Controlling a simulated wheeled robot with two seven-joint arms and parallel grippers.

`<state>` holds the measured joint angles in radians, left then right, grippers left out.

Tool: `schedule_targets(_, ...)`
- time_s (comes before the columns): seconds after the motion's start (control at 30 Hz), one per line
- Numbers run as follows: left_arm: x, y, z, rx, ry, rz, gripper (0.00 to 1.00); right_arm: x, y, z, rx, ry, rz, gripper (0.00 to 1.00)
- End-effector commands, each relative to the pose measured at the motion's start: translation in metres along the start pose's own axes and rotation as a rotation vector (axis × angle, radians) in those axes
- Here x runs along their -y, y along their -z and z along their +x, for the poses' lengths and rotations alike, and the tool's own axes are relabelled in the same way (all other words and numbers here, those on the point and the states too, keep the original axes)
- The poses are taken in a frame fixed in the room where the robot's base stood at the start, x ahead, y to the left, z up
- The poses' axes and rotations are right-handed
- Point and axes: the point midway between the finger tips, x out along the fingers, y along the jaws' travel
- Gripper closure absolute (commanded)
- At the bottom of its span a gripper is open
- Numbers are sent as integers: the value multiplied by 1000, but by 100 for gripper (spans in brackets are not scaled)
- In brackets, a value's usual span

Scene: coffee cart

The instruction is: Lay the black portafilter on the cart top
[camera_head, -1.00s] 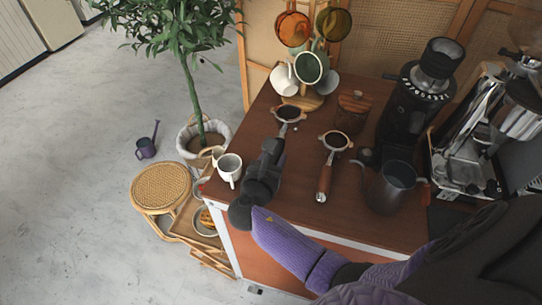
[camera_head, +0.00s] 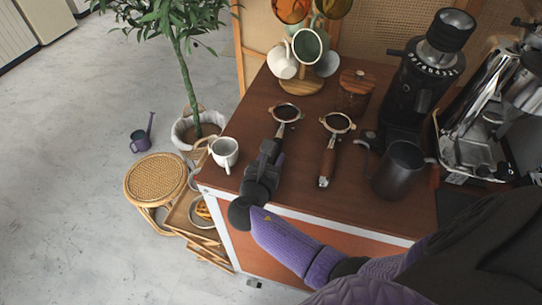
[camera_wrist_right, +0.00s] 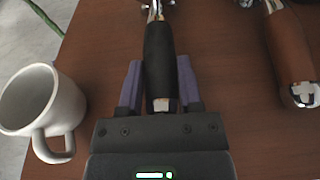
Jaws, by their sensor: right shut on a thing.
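The black portafilter shows its round metal basket (camera_head: 286,112) in the head view, to the left of a wood-handled portafilter (camera_head: 338,122). Its black handle (camera_wrist_right: 160,55) runs between my purple fingers in the wrist view. My right gripper (camera_head: 271,150) is shut on that handle and also shows in the wrist view (camera_wrist_right: 160,90). The portafilter is over the brown cart top (camera_head: 300,180), basket pointing away from me. I cannot tell whether it touches the top. My left gripper is not in view.
A white mug (camera_head: 224,153) stands close left of my right gripper, near the cart's left edge. A dark pitcher (camera_head: 399,172), black grinder (camera_head: 420,85), wood-lidded jar (camera_head: 355,93) and mug tree (camera_head: 300,87) also stand on the cart. Bare wood lies between the two portafilters.

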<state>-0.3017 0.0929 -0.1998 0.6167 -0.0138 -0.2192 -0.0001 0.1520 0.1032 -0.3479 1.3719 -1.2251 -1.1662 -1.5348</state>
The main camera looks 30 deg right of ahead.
Motion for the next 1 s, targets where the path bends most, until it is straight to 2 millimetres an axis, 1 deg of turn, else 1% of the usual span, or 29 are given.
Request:
schedule_targets(0.27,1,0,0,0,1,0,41,0,1,0,3,-1,0,100)
schedule_targets(0.3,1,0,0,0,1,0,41,0,1,0,3,-1,0,51)
schedule_targets(0.47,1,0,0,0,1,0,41,0,2,0,2,-1,0,17)
schedule_targets(0.5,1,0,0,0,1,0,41,0,2,0,2,-1,0,14)
schedule_targets(0.7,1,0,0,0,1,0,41,0,3,-1,-2,0,-2,14)
schedule_targets(0.77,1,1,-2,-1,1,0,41,0,3,-5,-3,-1,-2,14)
schedule_targets(0.87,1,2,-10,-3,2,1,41,0,0,-26,-4,-3,0,14)
schedule_targets(1.0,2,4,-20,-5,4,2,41,0,0,-63,-3,-3,0,14)
